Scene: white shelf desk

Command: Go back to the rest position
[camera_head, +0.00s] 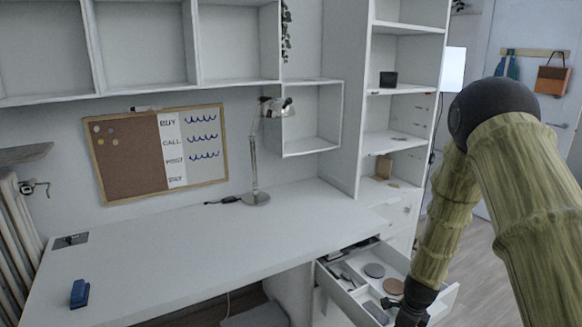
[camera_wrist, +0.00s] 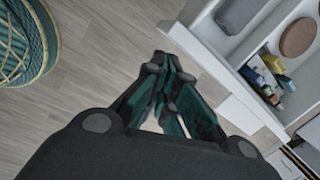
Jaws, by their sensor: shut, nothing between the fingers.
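My gripper (camera_wrist: 168,68) is shut and empty in the wrist view, its dark green fingers drawn together. It hangs over the grey wood floor, beside the open drawer. In the head view my arm comes down from the right, and its dark end is over the drawer's right part, near the bottom edge of the picture. The open drawer (camera_head: 334,281) is under the desk's right end. Its white wall (camera_wrist: 222,70) also shows in the wrist view.
The white desk (camera_head: 200,245) carries a blue stapler-like object (camera_head: 80,293) at the front left and a lamp (camera_head: 255,160) at the back. A tall shelf (camera_head: 345,100) stands right of the desk. A green round pouf (camera_wrist: 22,45) sits on the floor.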

